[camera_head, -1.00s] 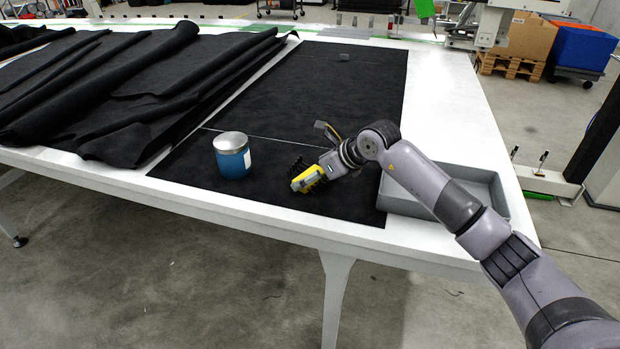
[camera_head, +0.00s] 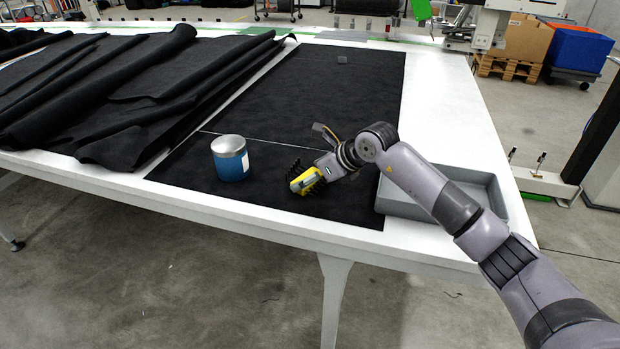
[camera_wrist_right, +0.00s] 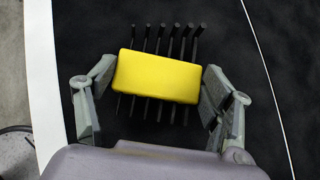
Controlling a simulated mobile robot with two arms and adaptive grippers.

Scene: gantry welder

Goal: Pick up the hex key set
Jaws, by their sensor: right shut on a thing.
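The hex key set (camera_head: 304,181) has a yellow body with several dark keys sticking out of it. It is over the black cloth near the table's front edge, and I cannot tell whether it touches the cloth. My right gripper (camera_head: 312,177) is shut on it. In the right wrist view the yellow body of the hex key set (camera_wrist_right: 158,77) sits between the two grey fingers of the right gripper (camera_wrist_right: 157,90), with keys showing above and below it. My left gripper is not in view.
A blue can with a silver lid (camera_head: 230,158) stands left of the gripper. A grey tray (camera_head: 400,200) lies to the right, partly behind my arm. Folded black fabric (camera_head: 130,85) covers the table's left side. A small grey block (camera_head: 342,60) lies farther back on the cloth.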

